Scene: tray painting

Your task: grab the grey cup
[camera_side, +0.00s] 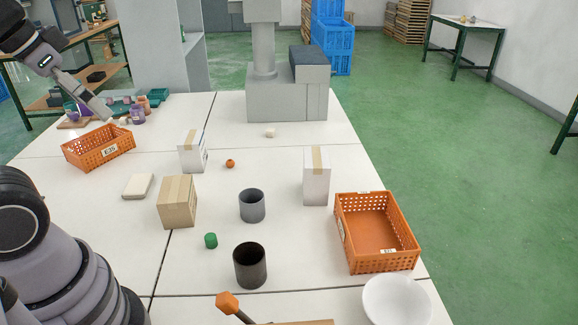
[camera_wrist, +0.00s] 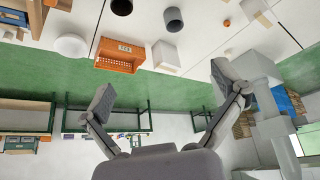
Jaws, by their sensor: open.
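The grey cup (camera_side: 252,206) stands upright, its open mouth up, near the middle of the table in the side view. A darker, near-black cup (camera_side: 250,266) stands in front of it. In the wrist view the grey cup (camera_wrist: 174,20) is at the top, right of the dark cup (camera_wrist: 121,6), whose upper part is cut off. My gripper (camera_wrist: 162,90) is open and empty in the wrist view, its fingers spread wide and apart from the cup.
A tall white box (camera_side: 316,177), an orange crate (camera_side: 376,197) and a white bowl (camera_side: 397,302) stand to the right. A second crate (camera_side: 98,147) is at far left.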

